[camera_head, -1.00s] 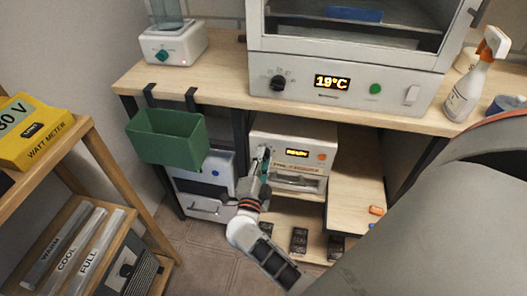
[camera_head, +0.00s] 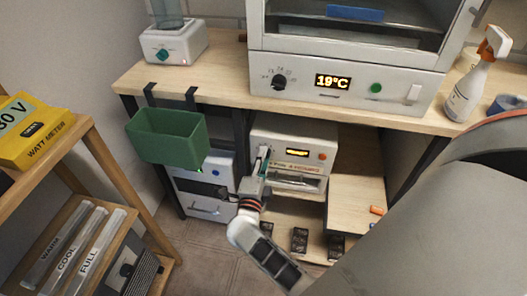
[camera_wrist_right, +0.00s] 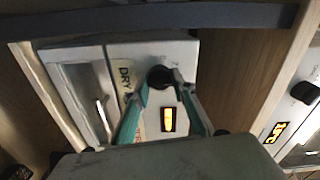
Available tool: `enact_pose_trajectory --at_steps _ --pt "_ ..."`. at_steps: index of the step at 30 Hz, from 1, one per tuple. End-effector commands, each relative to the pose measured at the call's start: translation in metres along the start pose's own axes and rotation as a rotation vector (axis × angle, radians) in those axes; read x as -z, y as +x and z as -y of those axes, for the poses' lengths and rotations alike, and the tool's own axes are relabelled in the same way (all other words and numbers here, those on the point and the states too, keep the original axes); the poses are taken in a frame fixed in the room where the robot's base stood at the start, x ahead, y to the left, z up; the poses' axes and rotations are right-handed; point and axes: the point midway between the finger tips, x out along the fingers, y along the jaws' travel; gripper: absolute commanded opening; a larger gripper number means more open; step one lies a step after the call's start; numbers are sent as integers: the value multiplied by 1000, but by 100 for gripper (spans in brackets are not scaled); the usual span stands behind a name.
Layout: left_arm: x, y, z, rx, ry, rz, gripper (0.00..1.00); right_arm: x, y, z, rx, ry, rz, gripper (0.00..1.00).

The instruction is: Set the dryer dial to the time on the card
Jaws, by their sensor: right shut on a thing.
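The dryer (camera_head: 318,143) is a white box on the lower shelf with a small lit amber display (camera_head: 297,153). Its black dial (camera_wrist_right: 158,77) shows in the wrist view; in the head view my gripper hides it. My right gripper (camera_wrist_right: 163,80) has its teal fingers on either side of the dial, shut on it. It also shows at the dryer's left front in the head view (camera_head: 263,162). A pale card-like strip (camera_wrist_right: 125,80) on the dryer front reads "DRY"; the rest is too small or hidden. The display's text is unreadable. My left gripper is out of view.
The bench (camera_head: 222,84) above carries a cabinet with a 19°C display (camera_head: 333,82). A green bin (camera_head: 168,138) hangs left of the dryer, over another white unit (camera_head: 205,185). A side shelf (camera_head: 352,200) stands right of the dryer. A wooden rack (camera_head: 95,150) stands at left.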

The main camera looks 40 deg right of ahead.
Motion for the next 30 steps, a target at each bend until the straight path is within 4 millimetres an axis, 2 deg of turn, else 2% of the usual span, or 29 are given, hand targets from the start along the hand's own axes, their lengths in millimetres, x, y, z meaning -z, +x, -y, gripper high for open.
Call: enact_pose_trajectory --at_steps 2,3,4,17,30 --pt "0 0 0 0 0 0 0 -1 0 0 0 -1 3 4" --pt "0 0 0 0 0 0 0 -1 0 0 0 -1 3 35" --pt "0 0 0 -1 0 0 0 -1 0 0 0 -1 3 42" --pt "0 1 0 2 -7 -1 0 0 -5 0 -1 -1 1 42" --pt "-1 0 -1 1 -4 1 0 -1 -64 -1 -3 -1 2 42"
